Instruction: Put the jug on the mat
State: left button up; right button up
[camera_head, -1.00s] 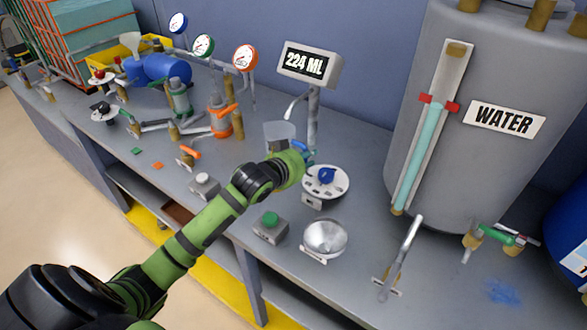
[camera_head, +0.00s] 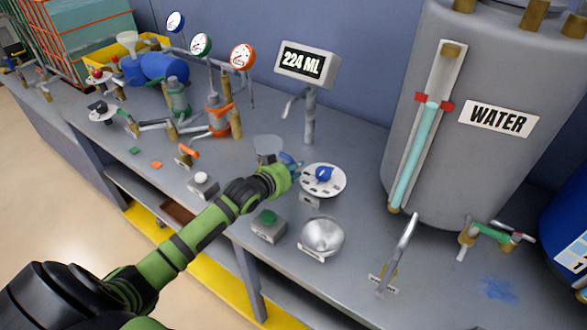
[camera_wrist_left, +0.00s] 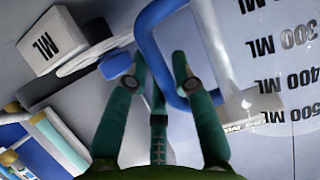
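The jug (camera_head: 268,146) is clear, with a blue handle; it sits left of the dispenser spout in the head view. In the left wrist view its wall (camera_wrist_left: 290,80) carries ML marks, and its blue handle (camera_wrist_left: 150,50) passes between my fingers. My left gripper (camera_head: 291,167) is shut on the handle; it also shows in the left wrist view (camera_wrist_left: 160,85). I cannot tell whether the jug's base touches the bench. I cannot surely pick out the mat. My right gripper is not in view.
The dispenser (camera_head: 309,65) reads 224 ML. A white disc with a blue knob (camera_head: 323,178), a metal bowl (camera_head: 322,236) and a green button box (camera_head: 268,226) stand near my gripper. The water tank (camera_head: 480,160) stands to the right. Valves and gauges fill the back left.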

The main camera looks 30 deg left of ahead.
pick_arm(q)
jog(key=shift+o, duration=0.4)
jog(key=shift+r, duration=0.15)
jog(key=v, duration=1.2)
